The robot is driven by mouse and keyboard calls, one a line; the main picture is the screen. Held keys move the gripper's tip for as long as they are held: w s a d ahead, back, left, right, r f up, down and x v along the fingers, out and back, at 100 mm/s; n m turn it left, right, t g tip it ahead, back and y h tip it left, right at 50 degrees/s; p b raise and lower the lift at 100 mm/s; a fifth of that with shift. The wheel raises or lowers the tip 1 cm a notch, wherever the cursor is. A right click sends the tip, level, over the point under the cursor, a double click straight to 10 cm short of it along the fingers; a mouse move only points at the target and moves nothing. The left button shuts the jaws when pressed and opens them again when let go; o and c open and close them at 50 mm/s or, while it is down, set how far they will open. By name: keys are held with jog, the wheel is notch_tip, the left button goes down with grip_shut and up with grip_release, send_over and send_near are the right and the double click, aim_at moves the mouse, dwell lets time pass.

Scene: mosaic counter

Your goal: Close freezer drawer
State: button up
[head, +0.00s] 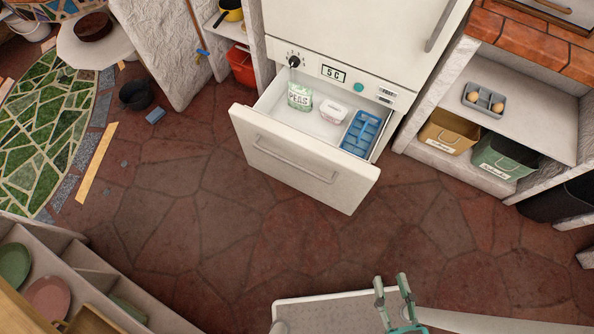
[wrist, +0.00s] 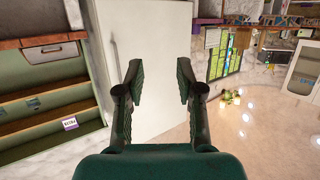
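The white freezer drawer (head: 302,158) is pulled out from the bottom of the white fridge (head: 375,35) in the head view. A bag of peas (head: 299,97), a small white tub (head: 332,112) and a blue ice tray (head: 362,133) are inside it. The drawer front has a long bar handle (head: 292,160). My gripper (head: 392,284) is at the bottom of the head view, well apart from the drawer. In the wrist view my gripper (wrist: 158,82) has its fingers spread, with nothing between them. A tall white door with a handle (wrist: 150,65) shows beyond them.
Red stone floor (head: 240,225) lies clear in front of the drawer. Open shelves with bins (head: 449,133) and an egg tray (head: 484,99) stand to the right. A dark bucket (head: 135,95) and a blue block (head: 155,116) sit on the floor at left. A plate shelf (head: 85,285) is at lower left.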

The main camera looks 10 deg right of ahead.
jog(key=shift+w+f, duration=0.15)
jog(key=shift+f, duration=0.1)
jog(key=c, duration=0.4)
jog(key=w+f+n+g, duration=0.1)
jog(key=w+f+n, duration=0.1)
jog(key=f+n, duration=0.1)
jog(key=w+a+f+n+g, duration=0.1)
jog(key=w+f+n, duration=0.1)
jog(key=f, duration=0.4)
jog(key=w+f+n+y, duration=0.1)
jog(key=w+f+n, duration=0.1)
jog(key=f+n, duration=0.2)
jog(key=shift+w+a+f+g, duration=0.1)
jog(key=shift+a+f+g, duration=0.05)
jog(key=shift+a+g, duration=0.25)
grip_shut()
jog(key=n+g+h, duration=0.5)
jog(key=n+h, duration=0.1)
jog(key=n, duration=1.4)
send_near(330, 164)
jog(key=x, duration=0.5)
jog(key=shift+s+a+f, duration=0.1)
jog(key=shift+s+f, duration=0.3)
jog(key=shift+w+d, duration=0.4)
jog(key=shift+w, duration=0.25)
